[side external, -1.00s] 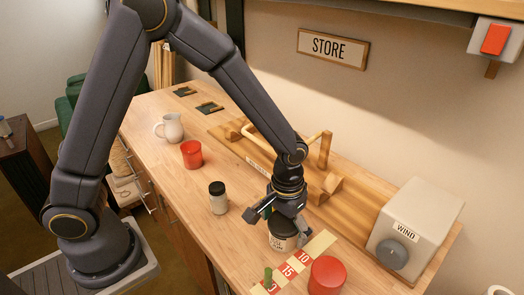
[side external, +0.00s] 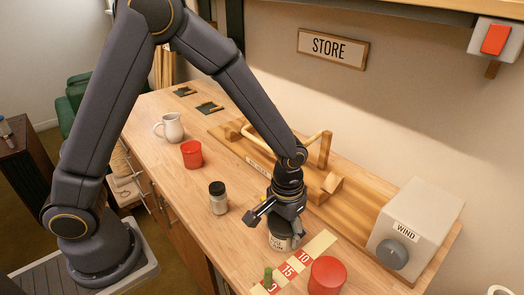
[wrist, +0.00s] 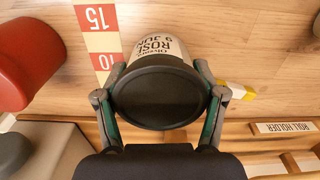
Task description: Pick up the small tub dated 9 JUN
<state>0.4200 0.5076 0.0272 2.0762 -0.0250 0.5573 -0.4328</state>
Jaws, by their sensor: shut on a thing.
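The small tub (wrist: 158,48) has a pale label reading "ROSE" and "9 JUN", upside down in the wrist view, and a dark round lid (wrist: 158,98). In the side external view the tub (side external: 281,242) is upright at the table, beside the numbered strip. My gripper (wrist: 160,95) is shut on the tub, with one finger on each side of the lid. My gripper (side external: 283,222) also shows above the tub in the side external view and hides part of it. I cannot tell whether the tub's base touches the table.
A red tub (side external: 327,277) stands close by, across the numbered strip (side external: 292,265). A dark-lidded jar (side external: 218,198), a red cup (side external: 192,154) and a white jug (side external: 170,127) stand to the left. A wooden roll holder (side external: 325,185) and a WIND box (side external: 415,225) are behind and right.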

